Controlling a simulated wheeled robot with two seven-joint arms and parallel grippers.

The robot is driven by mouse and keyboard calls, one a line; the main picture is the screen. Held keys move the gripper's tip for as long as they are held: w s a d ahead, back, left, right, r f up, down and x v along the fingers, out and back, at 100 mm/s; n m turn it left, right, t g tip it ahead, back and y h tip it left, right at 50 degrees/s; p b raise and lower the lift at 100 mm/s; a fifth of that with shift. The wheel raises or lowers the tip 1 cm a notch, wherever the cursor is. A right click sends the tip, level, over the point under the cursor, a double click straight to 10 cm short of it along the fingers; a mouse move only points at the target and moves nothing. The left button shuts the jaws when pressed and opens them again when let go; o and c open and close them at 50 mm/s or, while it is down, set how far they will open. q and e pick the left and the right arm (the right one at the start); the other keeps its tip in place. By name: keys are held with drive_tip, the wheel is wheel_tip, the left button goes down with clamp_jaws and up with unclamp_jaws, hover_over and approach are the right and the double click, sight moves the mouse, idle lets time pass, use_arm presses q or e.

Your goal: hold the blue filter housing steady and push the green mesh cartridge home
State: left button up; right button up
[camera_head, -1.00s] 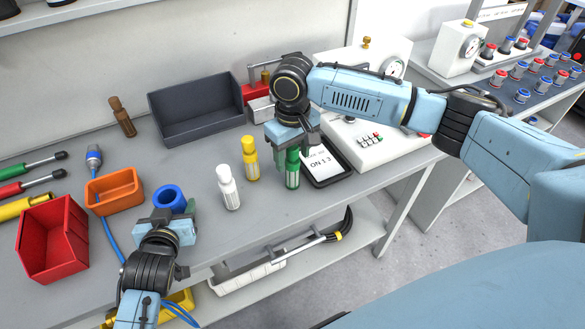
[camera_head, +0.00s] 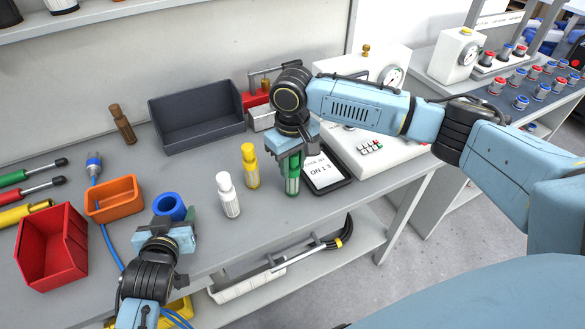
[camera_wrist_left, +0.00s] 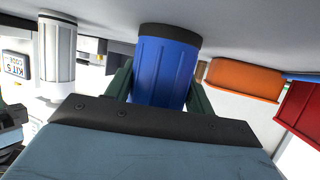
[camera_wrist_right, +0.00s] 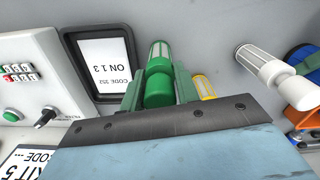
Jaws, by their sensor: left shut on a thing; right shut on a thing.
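The blue filter housing (camera_head: 170,206) stands on the bench near its front edge, its open top facing up. My left gripper (camera_wrist_left: 160,95) is shut on it, one finger on each side, as the left wrist view shows. The green mesh cartridge (camera_head: 293,180) is upright at the right, beside the tablet. My right gripper (camera_wrist_right: 158,90) is shut around its upper part. The cartridge's pale mesh end shows below the fingers. I cannot tell whether that end touches the bench. A white cartridge (camera_head: 228,195) and a yellow cartridge (camera_head: 250,166) stand between housing and green cartridge.
A tablet (camera_head: 325,172) lies right of the green cartridge, near a white test unit (camera_head: 375,150). A dark tray (camera_head: 196,113) is behind. An orange bin (camera_head: 114,198) and red bin (camera_head: 52,246) stand at the left. A blue cable (camera_head: 108,238) runs past the housing.

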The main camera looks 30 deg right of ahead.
wheel_tip(320, 180, up, 9)
drive_tip(key=shift+w+a+r, duration=0.1)
drive_tip(key=shift+w, duration=0.05)
drive_tip(key=w+a+r+m, duration=0.2)
drive_tip(key=w+a+r, duration=0.2)
drive_tip(key=a+r, duration=0.1)
drive_tip(key=n, duration=0.2)
hover_over(174, 217)
drive_tip(key=w, duration=0.3)
drive_tip(key=shift+a+f, duration=0.15)
drive_tip(key=shift+f, duration=0.7)
drive_tip(key=shift+a+f, duration=0.15)
drive_tip(key=shift+f, duration=0.7)
drive_tip(key=shift+f, duration=0.1)
drive_tip(key=shift+f, duration=0.85)
drive_tip(key=shift+f, duration=0.1)
drive_tip(key=shift+f, duration=2.2)
drive_tip(key=shift+f, duration=0.25)
